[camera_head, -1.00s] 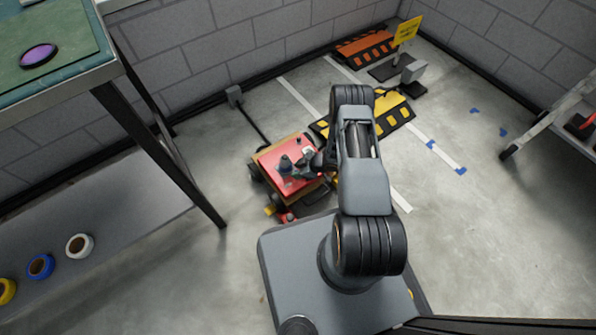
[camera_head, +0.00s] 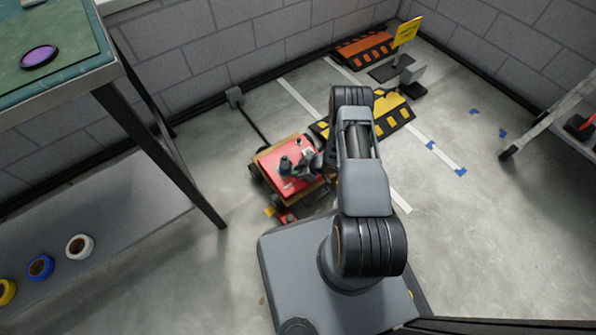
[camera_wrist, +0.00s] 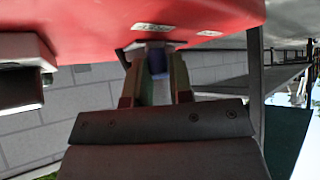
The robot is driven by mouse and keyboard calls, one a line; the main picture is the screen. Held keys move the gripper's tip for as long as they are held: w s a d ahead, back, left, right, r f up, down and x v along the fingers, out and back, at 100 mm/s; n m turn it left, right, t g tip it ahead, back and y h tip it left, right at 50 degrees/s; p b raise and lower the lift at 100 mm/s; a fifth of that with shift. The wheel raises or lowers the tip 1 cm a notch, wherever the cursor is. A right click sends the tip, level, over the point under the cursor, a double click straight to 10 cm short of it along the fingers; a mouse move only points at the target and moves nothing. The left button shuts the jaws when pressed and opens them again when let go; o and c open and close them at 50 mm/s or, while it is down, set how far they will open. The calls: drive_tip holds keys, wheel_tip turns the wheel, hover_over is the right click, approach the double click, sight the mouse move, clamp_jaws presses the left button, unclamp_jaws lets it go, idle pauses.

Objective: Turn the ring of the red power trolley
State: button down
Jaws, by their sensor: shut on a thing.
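The red power trolley (camera_head: 271,163) stands on the floor left of my arm, with a red top and a tan edge. My gripper (camera_head: 301,169) is at its top, beside dark fittings, and partly hides it. In the wrist view the red surface (camera_wrist: 85,22) fills the upper part. There my gripper (camera_wrist: 156,82) has its fingers on either side of a small bluish, dark part (camera_wrist: 157,60) at that surface. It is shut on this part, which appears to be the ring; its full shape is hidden.
A workbench (camera_head: 70,92) with a lower shelf stands at the left. A yellow-black ramp (camera_head: 395,115) lies behind my arm. A yellow sign (camera_head: 407,30) stands farther back. A wheeled rack (camera_head: 550,118) is at the right. The floor right of my arm is clear.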

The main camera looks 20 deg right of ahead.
drive_tip(key=shift+s+a+m, duration=0.1)
drive_tip(key=shift+a+m, duration=0.1)
drive_tip(key=shift+m, duration=0.2)
drive_tip(key=shift+s+a+r+m+t+h+p, duration=0.1)
drive_tip(key=shift+s+a+m+t+h+p, duration=0.2)
drive_tip(key=shift+a+m+t+h+p, duration=0.35)
drive_tip(key=m, duration=0.1)
drive_tip(key=a+m+t+h, duration=0.1)
drive_tip(key=m, duration=0.1)
drive_tip(key=shift+s+t, duration=0.25)
drive_tip(key=shift+s, duration=0.1)
drive_tip(key=shift+s+a+m+t+h, duration=0.1)
drive_tip(key=shift+a+m+t+h, duration=0.4)
drive_tip(key=shift+m+h, duration=0.5)
drive_tip(key=shift+a+m+h, duration=0.3)
drive_tip(key=shift+m+h, duration=0.15)
drive_tip(key=shift+m, duration=0.25)
drive_tip(key=shift+a+m+h, duration=0.3)
drive_tip(key=shift+m+h, duration=0.1)
drive_tip(key=shift+m, duration=0.25)
drive_tip(key=c, duration=1.1)
unclamp_jaws()
drive_tip(key=shift+o, duration=0.2)
drive_tip(key=shift+p, duration=0.3)
